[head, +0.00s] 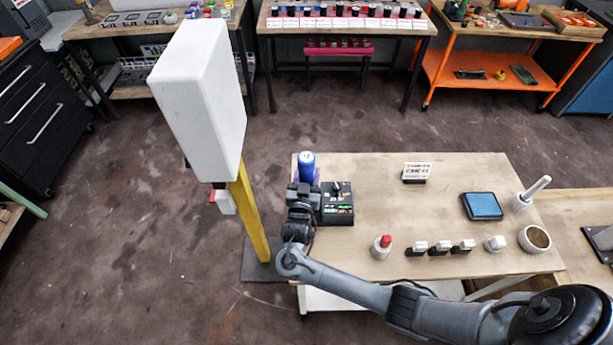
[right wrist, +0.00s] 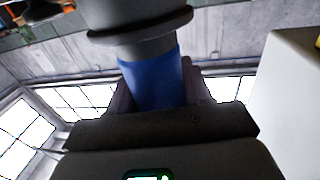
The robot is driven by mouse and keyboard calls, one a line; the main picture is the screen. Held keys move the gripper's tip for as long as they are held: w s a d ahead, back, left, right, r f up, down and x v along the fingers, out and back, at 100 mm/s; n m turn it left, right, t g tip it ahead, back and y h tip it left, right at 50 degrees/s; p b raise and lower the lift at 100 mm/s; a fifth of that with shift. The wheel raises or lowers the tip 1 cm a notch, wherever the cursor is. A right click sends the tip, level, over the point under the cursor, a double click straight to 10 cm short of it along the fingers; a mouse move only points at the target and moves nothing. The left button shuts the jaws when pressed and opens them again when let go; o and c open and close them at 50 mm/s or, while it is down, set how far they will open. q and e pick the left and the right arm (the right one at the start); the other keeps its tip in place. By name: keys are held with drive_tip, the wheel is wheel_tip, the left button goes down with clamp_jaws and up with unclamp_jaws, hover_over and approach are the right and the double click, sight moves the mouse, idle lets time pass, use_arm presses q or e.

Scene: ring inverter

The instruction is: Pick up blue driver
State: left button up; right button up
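The blue driver (head: 307,163) shows as a blue cylinder at the left edge of the wooden table, just beyond my right gripper (head: 303,188) in the head view. In the right wrist view the blue driver (right wrist: 153,82) has a dark grey flanged part at the top of the picture. The fingers of my right gripper (right wrist: 156,85) lie along both sides of its blue part and appear closed on it. The driver's other end is hidden by the gripper. My left gripper is not in view.
A black device (head: 337,210) with green lights is close right of the gripper. A large white box (head: 200,100) on a yellow post stands left. A red-topped piece (head: 382,245), several small blocks and a blue-screened tablet (head: 482,206) are on the table. The table's middle is clear.

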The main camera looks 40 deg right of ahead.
drive_tip(key=c, duration=0.4)
drive_tip(key=shift+r, duration=0.1)
drive_tip(key=shift+c, duration=1.1)
drive_tip(key=shift+r, duration=0.1)
